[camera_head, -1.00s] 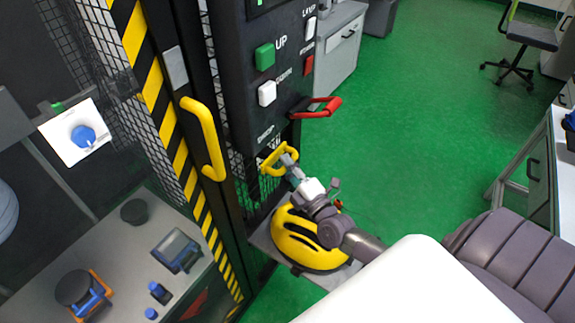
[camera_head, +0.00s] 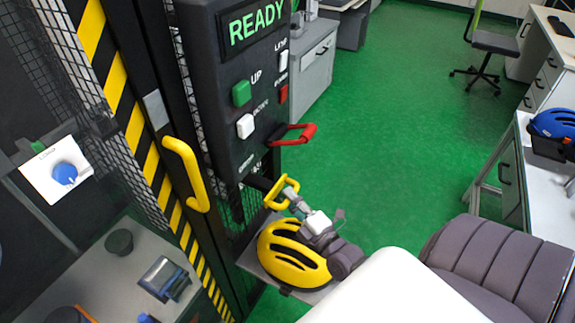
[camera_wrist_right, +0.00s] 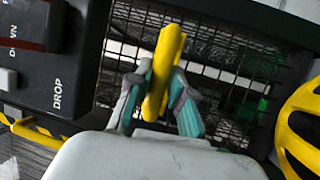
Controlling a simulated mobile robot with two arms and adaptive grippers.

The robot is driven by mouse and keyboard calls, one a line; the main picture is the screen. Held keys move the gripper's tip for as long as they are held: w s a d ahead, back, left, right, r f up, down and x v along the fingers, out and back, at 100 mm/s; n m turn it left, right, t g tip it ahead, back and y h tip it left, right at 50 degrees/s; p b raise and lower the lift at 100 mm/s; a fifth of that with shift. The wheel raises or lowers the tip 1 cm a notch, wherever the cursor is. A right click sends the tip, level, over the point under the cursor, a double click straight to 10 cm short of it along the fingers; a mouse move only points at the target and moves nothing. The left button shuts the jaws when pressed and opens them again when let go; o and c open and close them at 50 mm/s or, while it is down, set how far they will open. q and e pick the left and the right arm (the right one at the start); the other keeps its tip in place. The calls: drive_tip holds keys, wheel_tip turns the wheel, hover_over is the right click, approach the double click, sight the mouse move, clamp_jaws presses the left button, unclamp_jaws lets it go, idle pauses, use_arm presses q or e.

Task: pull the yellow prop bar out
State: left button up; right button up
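The yellow prop bar handle (camera_head: 282,193) is a yellow loop below the DROP label on the black control panel. A short dark rod (camera_head: 258,183) shows between the loop and the tower. My right gripper (camera_head: 294,196) is at the loop, coming from the lower right. In the right wrist view the yellow handle (camera_wrist_right: 162,72) stands between the two teal-lined fingers of my right gripper (camera_wrist_right: 160,88), which close in on it from both sides. The fingers hide part of the handle. My left gripper is out of view.
The black control panel (camera_head: 232,100) shows READY and has several buttons. A red handle (camera_head: 294,135) juts from its side. A yellow helmet (camera_head: 293,255) sits on a small shelf just below my right gripper. A yellow door handle (camera_head: 187,172) is at left.

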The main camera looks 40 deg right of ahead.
drive_tip(key=o, duration=0.3)
drive_tip(key=shift+s+d, duration=0.1)
drive_tip(key=shift+s, duration=0.05)
drive_tip(key=s+f, duration=0.2)
drive_tip(key=s, duration=0.9)
drive_tip(key=shift+s, duration=0.4)
